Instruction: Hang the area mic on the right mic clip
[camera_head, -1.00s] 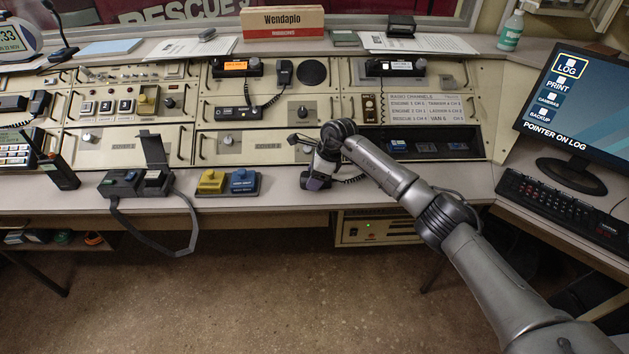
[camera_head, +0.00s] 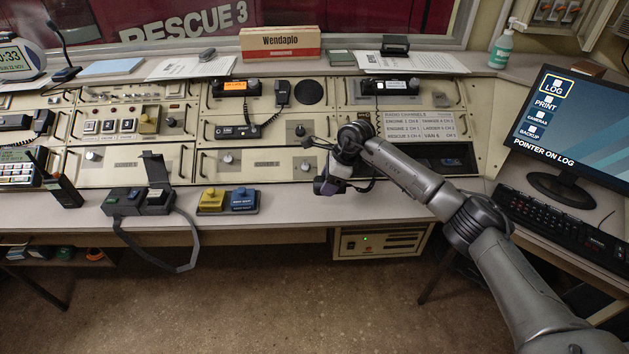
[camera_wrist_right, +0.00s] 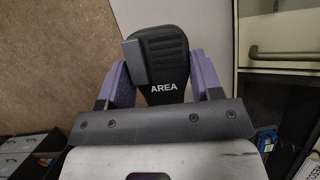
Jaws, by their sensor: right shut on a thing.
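The area mic (camera_wrist_right: 163,65) is black, with ribs at its top and the word AREA on its face. In the right wrist view it sits between the two purple fingers of my right gripper (camera_wrist_right: 165,82), which is shut on it. In the head view my right gripper (camera_head: 331,186) hangs in front of the console's lower right panels, above the desk edge, and mostly hides the mic. I cannot clearly make out the right mic clip; my arm covers part of the panels near it. My left gripper is not in view.
A right-hand radio (camera_head: 390,88) sits in the upper console, with a channel label plate (camera_head: 420,127) below. Another hand mic (camera_head: 283,92) hangs by the left radio (camera_head: 236,88). Yellow and blue pedals (camera_head: 228,200) and a black device (camera_head: 138,200) stand on the desk; a monitor (camera_head: 570,135) is at right.

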